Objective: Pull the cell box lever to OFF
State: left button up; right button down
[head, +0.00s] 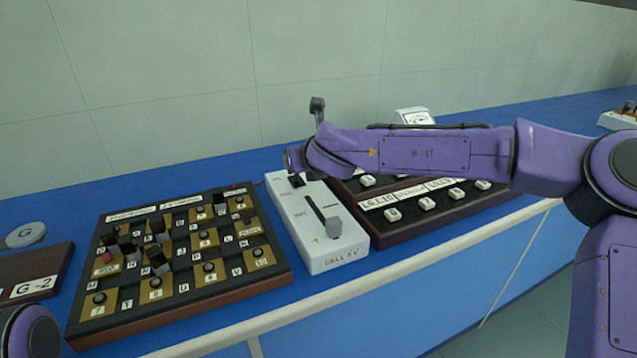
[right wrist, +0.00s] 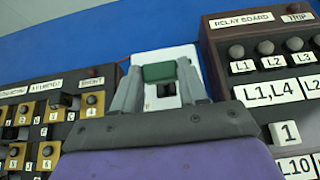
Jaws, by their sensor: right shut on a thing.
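The white cell box (head: 310,245) stands between two dark boards, with a grey-black lever (head: 326,217) on its top, its knob toward the near end. The box also shows in the right wrist view (right wrist: 178,51), with a dark square on it. My right gripper (head: 294,158) is over the far end of the box, partly hidden by its own arm. In the right wrist view its fingers (right wrist: 158,82) are shut on a green block (right wrist: 158,72). I cannot tell whether the block belongs to the box. My left gripper is out of view.
A plug board (head: 190,305) with several knobs stands left of the box. The relay board (right wrist: 222,33) with white keys stands close on its right. A dark upright piece (head: 317,104) shows behind my right arm. Bare blue bench lies along the front edge.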

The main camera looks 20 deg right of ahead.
jog(key=shift+s+f+b, duration=0.3)
jog(key=shift+s+f, duration=0.4)
jog(key=shift+s, duration=0.1)
jog(key=shift+f, duration=0.15)
jog(key=c, duration=0.6)
grip_release()
jog(key=shift+d, duration=0.1)
jog(key=shift+r, duration=0.2)
jog(key=shift+s+r, duration=0.1)
jog(key=shift+r, duration=0.1)
jog(key=v, duration=1)
jog(key=shift+s, duration=0.15)
